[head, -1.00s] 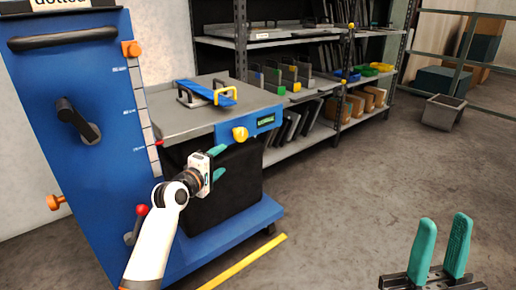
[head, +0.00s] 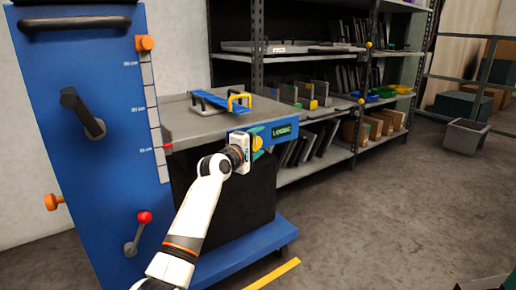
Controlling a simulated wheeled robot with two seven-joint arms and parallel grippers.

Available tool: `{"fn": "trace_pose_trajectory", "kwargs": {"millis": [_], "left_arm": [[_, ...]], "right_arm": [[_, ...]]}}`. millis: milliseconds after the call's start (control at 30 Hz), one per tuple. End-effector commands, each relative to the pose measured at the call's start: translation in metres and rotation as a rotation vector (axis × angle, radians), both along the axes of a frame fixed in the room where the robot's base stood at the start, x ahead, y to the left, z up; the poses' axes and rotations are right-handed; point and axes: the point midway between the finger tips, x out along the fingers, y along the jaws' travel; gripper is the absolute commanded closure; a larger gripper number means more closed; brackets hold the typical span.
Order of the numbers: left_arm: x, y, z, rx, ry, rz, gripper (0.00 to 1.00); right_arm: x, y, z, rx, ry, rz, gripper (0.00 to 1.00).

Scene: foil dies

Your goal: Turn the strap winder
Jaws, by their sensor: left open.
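The yellow round knob (head: 257,143), which I take to be the strap winder, sits on the blue front edge of the cart beside a small display (head: 282,132) that appears to read "LOOSE". My left gripper (head: 258,142) is at the knob, its teal fingers open, one above and one below it. I cannot tell whether they touch it. A blue strap or plate (head: 210,100) with a yellow-handled clamp (head: 239,101) lies on the grey cart top (head: 185,122). My right gripper's fingers are out of view.
A blue panel (head: 75,190) with a black lever (head: 82,112), a red-knobbed lever (head: 141,225) and orange knobs stands at left. Shelves (head: 300,47) with bins are behind.

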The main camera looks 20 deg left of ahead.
Motion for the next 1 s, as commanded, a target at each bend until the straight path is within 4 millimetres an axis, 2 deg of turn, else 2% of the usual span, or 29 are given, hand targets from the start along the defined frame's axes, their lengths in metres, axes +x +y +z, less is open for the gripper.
{"fn": "trace_pose_trajectory", "kwargs": {"millis": [367, 400, 667, 900, 1000], "left_arm": [[0.0062, -0.0016, 0.0005, 0.001, 0.0, 0.001, 0.36], [0.0062, -0.0016, 0.0005, 0.001, 0.0, 0.001, 0.38], [0.0061, -0.0016, 0.0003, 0.0, 0.0, 0.001, 0.79], [0.006, -0.0017, 0.0023, 0.008, 0.01, 0.0, 0.79], [0.006, -0.0017, 0.004, 0.019, 0.025, 0.0, 0.79]], "right_arm": [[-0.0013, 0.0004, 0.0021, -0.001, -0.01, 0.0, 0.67], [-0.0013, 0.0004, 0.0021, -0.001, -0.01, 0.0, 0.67], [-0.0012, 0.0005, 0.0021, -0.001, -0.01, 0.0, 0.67], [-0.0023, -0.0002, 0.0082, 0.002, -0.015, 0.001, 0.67], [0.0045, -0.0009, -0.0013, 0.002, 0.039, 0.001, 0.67]]}}
